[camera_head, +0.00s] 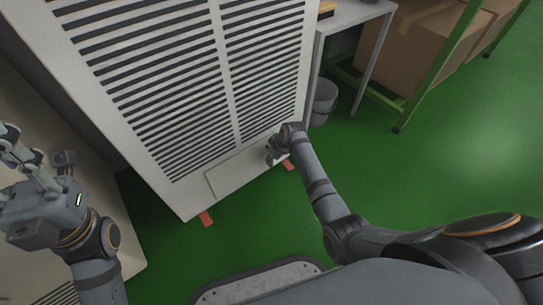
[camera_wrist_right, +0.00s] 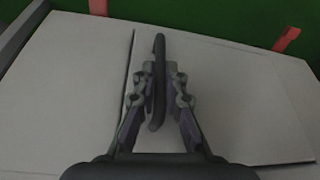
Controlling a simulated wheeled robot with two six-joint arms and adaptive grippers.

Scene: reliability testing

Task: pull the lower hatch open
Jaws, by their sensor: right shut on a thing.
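The lower hatch (camera_head: 235,170) is a pale flat panel at the bottom of the tall slatted cabinet, below the vents. It looks about flush with the cabinet front. In the right wrist view the hatch (camera_wrist_right: 235,100) has a dark seam along its left side, and a dark bar handle (camera_wrist_right: 159,60) stands close to that seam. My right gripper (camera_head: 271,155) is at the hatch's right end. In the wrist view its fingers (camera_wrist_right: 162,82) are on both sides of the handle, shut on it. My left gripper (camera_head: 35,160) is open and empty at the left edge, away from the hatch.
The white cabinet (camera_head: 217,60) stands on red feet (camera_head: 206,218) on a green floor (camera_head: 455,135). A grey bin (camera_head: 323,103) stands right of it, under a table (camera_head: 350,14). A green rack with cardboard boxes (camera_head: 420,45) is further right. Floor before the cabinet is clear.

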